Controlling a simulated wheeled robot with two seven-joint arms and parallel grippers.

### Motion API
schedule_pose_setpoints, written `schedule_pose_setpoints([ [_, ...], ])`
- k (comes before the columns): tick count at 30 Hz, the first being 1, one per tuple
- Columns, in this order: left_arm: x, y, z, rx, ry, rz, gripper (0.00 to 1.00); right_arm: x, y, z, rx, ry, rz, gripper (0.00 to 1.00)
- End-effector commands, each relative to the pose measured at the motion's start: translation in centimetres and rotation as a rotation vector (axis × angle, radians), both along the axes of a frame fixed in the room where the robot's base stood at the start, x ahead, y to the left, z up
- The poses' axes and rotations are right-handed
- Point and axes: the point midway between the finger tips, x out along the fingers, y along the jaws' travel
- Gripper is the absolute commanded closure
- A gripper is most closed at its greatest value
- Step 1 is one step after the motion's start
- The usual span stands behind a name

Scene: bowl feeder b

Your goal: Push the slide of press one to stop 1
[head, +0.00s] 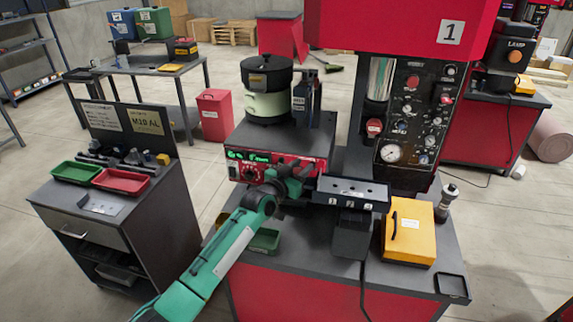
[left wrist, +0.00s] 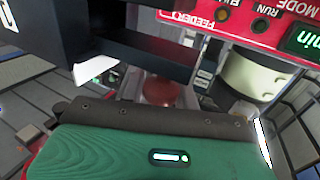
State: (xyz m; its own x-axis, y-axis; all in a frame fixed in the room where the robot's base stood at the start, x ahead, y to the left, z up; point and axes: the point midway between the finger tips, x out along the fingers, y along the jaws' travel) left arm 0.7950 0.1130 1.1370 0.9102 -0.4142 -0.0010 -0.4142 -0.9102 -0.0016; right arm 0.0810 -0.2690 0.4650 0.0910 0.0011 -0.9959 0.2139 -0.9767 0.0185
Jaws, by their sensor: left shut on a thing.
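Press one (head: 405,25) is the tall red machine with a "1" plate, at the right of centre in the head view. A dark slide bar (head: 350,186) with number marks and small round spots on top juts out at its front. My left gripper (head: 307,172) is at the left end of this bar, beside the red feeder panel. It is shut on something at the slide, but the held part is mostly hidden. In the left wrist view a blurred reddish round part (left wrist: 166,91) shows beyond my green wrist, below a dark bar (left wrist: 148,57). My right gripper is out of view.
The feeder (head: 277,172) with its bowl (head: 267,88) stands close behind my left gripper. A green tray (head: 264,241) lies below my forearm. A yellow box (head: 409,230) and a dark tray (head: 452,285) occupy the bench's right side. A dark cart (head: 115,225) stands left.

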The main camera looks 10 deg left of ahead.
Motion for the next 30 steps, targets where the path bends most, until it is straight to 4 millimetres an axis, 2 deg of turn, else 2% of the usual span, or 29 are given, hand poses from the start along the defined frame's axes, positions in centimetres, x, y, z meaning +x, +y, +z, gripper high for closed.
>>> schedule_pose_setpoints([
  [1, -0.1, -1.3, 0.1, -0.002, 0.002, -0.005, 1.00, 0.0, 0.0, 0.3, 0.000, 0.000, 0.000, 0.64],
  [6, -0.2, -4.0, 0.1, -0.002, 0.002, -0.004, 1.00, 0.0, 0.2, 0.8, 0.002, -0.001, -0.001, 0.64],
  [12, -0.2, -6.0, 0.0, -0.002, 0.002, -0.002, 1.00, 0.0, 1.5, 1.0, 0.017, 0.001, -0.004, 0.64],
  [18, -0.3, -6.7, -0.1, 0.000, 0.001, 0.000, 1.00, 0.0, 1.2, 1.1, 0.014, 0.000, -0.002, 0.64],
  [28, -0.3, -6.8, -0.1, 0.001, 0.002, 0.000, 1.00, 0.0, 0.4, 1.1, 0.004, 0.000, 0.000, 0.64],
  [29, -0.2, -6.8, -0.1, 0.001, 0.002, 0.000, 0.68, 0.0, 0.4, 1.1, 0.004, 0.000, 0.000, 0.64],
  [30, -0.2, -6.8, -0.1, 0.001, 0.002, 0.000, 0.60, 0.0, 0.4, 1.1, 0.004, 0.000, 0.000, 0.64],
])
